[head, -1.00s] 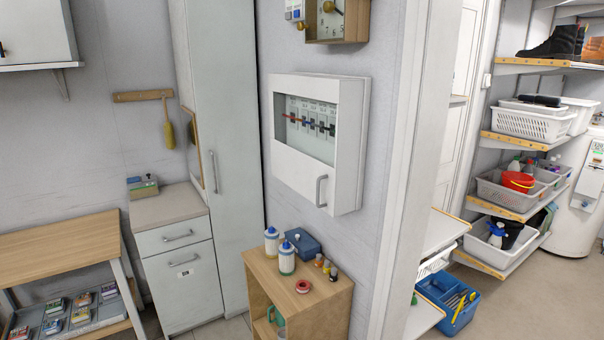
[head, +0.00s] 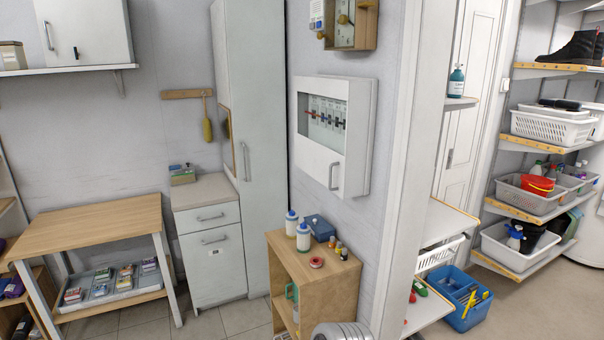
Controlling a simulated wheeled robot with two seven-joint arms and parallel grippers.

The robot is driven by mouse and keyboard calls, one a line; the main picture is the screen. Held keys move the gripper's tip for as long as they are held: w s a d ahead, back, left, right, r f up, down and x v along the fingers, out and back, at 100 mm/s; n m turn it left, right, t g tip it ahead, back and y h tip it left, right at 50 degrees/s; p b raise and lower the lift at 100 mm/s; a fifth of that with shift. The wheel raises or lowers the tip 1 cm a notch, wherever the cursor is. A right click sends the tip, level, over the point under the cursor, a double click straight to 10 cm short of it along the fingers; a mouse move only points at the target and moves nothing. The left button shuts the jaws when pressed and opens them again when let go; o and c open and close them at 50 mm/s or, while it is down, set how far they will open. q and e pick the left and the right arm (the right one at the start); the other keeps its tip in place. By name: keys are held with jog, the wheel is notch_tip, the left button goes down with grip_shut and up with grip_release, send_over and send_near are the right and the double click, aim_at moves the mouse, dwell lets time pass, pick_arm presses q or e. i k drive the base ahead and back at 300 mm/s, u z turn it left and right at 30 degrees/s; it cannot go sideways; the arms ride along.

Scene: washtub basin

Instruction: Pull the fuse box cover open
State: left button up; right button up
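The white fuse box (head: 372,135) hangs on the grey wall, right of the tall cabinet. Its front cover (head: 313,156) looks shut and has a window showing a row of breakers (head: 327,124) with red and blue parts. A grey vertical bar handle (head: 334,176) sits low on the right of the cover. Neither of my grippers is in view, and nothing touches the handle.
A small wooden cabinet (head: 318,270) below the fuse box holds bottles (head: 303,237), a blue box and a red ring. A silver rounded object (head: 342,331) shows at the bottom edge. A doorway post (head: 408,150) stands right of the box. Tiled floor (head: 135,328) is open at lower left.

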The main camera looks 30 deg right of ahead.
aim_at(345, 176)
jog(key=u, duration=0.15)
jog(key=i, duration=1.05)
jog(key=z, duration=0.25)
